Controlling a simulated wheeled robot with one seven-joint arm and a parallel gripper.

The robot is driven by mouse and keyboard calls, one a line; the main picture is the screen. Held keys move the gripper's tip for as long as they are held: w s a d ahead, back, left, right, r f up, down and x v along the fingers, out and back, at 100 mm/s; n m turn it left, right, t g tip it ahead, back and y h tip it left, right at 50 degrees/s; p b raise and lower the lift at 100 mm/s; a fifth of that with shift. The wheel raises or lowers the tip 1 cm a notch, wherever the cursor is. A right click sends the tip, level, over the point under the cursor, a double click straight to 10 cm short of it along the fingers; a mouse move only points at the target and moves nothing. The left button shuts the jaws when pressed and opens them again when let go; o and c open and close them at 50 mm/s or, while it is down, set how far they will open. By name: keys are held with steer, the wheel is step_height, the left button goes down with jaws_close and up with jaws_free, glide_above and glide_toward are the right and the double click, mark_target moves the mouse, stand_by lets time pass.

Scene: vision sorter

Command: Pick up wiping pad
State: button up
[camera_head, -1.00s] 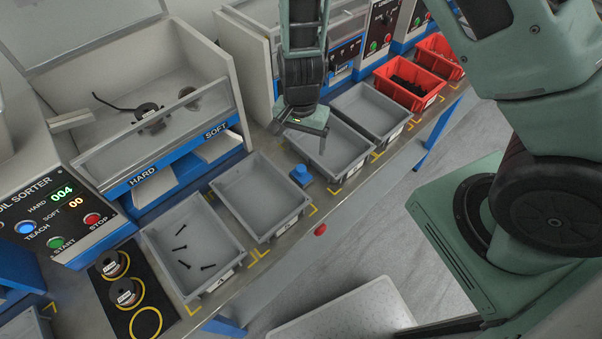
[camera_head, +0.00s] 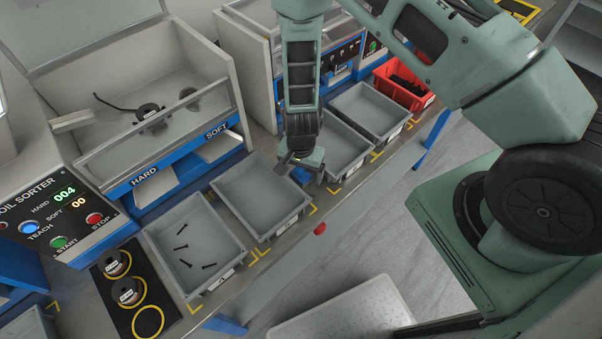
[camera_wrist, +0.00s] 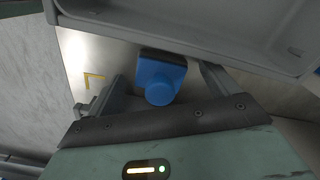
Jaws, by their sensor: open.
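The wiping pad is a small blue block with a round blue knob and a dark base (camera_wrist: 162,72). In the wrist view it stands on the metal bench between the two fingers of my open gripper (camera_wrist: 163,84). In the head view only a blue part of the pad (camera_head: 300,174) shows, mostly hidden by my gripper (camera_head: 301,168), which is over it. The fingers stand on either side of the pad with gaps, and the grip is empty.
An empty grey bin (camera_head: 232,208) is left of the pad and another grey bin (camera_head: 352,168) is close on its right. In the wrist view a grey bin wall (camera_wrist: 200,48) runs just past the pad. A red bin (camera_head: 424,101) stands farther right.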

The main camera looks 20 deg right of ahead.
steer(key=shift+f, duration=0.2)
steer(key=c, duration=1)
step_height(320, 180, up, 10)
steer(key=shift+b, duration=0.65)
steer(key=shift+o, duration=1.1)
steer(key=shift+d, duration=0.1)
steer(key=shift+c, duration=0.5)
